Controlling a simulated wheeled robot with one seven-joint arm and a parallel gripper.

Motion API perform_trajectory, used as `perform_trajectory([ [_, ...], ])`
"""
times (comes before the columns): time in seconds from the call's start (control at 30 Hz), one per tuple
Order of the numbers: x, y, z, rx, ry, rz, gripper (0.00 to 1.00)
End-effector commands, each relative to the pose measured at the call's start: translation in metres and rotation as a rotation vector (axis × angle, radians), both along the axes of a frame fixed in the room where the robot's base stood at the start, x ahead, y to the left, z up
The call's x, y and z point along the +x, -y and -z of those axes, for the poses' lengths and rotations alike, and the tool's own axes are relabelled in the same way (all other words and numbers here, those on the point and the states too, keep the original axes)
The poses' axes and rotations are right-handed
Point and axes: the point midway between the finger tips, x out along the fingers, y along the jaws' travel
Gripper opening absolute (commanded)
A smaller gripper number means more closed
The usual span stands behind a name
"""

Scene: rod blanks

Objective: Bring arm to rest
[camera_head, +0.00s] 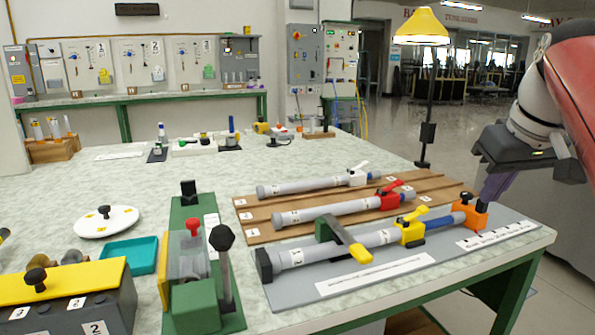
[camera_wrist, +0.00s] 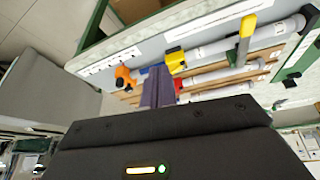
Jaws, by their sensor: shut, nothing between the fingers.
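My gripper (camera_head: 492,194) is at the right of the head view, its purple-grey fingers pointing down. It is shut and empty. The fingers (camera_wrist: 158,88) also show in the wrist view. Below and left of them, an orange block (camera_head: 468,212) stands at the right end of a grey fixture plate (camera_head: 300,293). A grey rod (camera_head: 370,239) with a blue end lies on that plate, with a yellow clamp (camera_head: 411,231) around it. In the head view the fingertips overlap the orange block; I cannot tell whether they touch it.
A wooden rack (camera_head: 256,236) behind the plate holds grey rods with red and white clamps. A yellow-shaded lamp (camera_head: 421,27) stands at the table's far edge. A green press (camera_head: 190,309), a teal tray (camera_head: 130,256) and a white lid (camera_head: 107,222) are at left.

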Motion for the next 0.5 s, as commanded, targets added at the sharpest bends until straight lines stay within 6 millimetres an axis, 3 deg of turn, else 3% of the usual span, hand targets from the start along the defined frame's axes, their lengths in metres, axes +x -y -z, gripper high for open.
perform_trajectory([
  [0.27,-0.016,-0.029,0.029,0.025,0.011,0.026,0.00],
  [0.5,-0.045,-0.070,0.083,0.048,0.024,0.061,0.00],
])
